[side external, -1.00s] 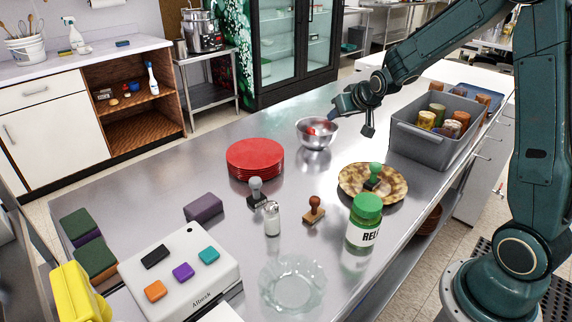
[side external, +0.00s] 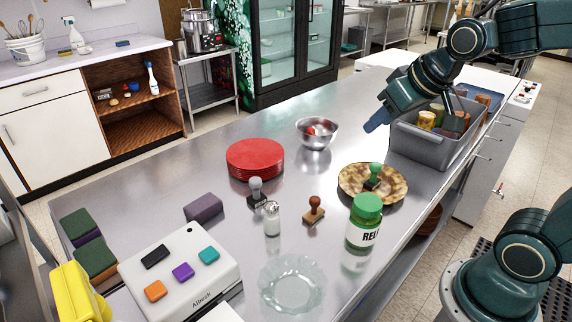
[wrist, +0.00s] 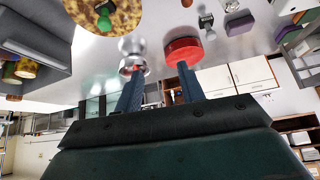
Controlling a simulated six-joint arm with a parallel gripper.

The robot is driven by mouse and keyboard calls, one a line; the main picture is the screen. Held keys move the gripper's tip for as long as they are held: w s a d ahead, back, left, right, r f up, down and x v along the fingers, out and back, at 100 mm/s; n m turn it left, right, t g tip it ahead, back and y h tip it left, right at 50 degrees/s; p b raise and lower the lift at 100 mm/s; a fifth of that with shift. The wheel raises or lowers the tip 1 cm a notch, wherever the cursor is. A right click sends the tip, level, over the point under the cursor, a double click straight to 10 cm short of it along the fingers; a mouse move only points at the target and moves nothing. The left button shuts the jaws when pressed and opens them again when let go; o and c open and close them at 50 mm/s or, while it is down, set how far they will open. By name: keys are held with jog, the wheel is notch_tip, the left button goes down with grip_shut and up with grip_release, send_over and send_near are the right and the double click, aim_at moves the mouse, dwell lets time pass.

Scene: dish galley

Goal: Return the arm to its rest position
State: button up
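My gripper (side external: 378,121) is in the air at the left end of the grey bin (side external: 418,148), to the right of the metal bowl. In the wrist view my gripper (wrist: 158,75) shows two blue fingers spread apart with nothing between them. My arm comes in from the upper right in the side view, folded back above the bin. The metal bowl (side external: 316,138) stands on the steel counter with something red inside. It also shows beyond my fingers in the wrist view (wrist: 131,47).
The bin holds several jars. A speckled plate (side external: 348,186) bears a green-handled stamp (side external: 374,176). A green-lidded jar (side external: 364,222), a red plate stack (side external: 255,158), a glass dish (side external: 291,283) and a white button box (side external: 183,271) also stand on the counter.

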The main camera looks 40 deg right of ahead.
jog(key=s+a+n+g+y, duration=0.1)
jog(key=s+a, duration=0.2)
jog(key=s, duration=0.8)
jog(key=shift+s+a+f+n, duration=0.2)
jog(key=shift+s+a+n, duration=0.05)
jog(key=shift+a+n, duration=0.05)
jog(key=shift+o, duration=0.9)
jog(key=o, duration=0.7)
jog(key=shift+w+r, duration=0.15)
jog(key=shift+w, duration=0.05)
jog(key=o, duration=0.5)
jog(key=w+r, duration=0.1)
jog(key=w, duration=0.1)
jog(key=w+d+r, duration=0.1)
jog(key=w+r, duration=0.1)
jog(key=w, duration=0.1)
jog(key=w+d+r, duration=0.1)
jog(key=w+r, duration=0.1)
jog(key=w, duration=0.1)
jog(key=shift+w+r, duration=0.25)
jog(key=shift+c, duration=0.2)
jog(key=w+d+g, duration=0.1)
jog(key=w+d, duration=1.9)
jog(key=d, duration=0.1)
jog(key=shift+w+d+r, duration=0.25)
jog(key=shift+w+r, duration=0.05)
jog(key=shift+w, duration=0.1)
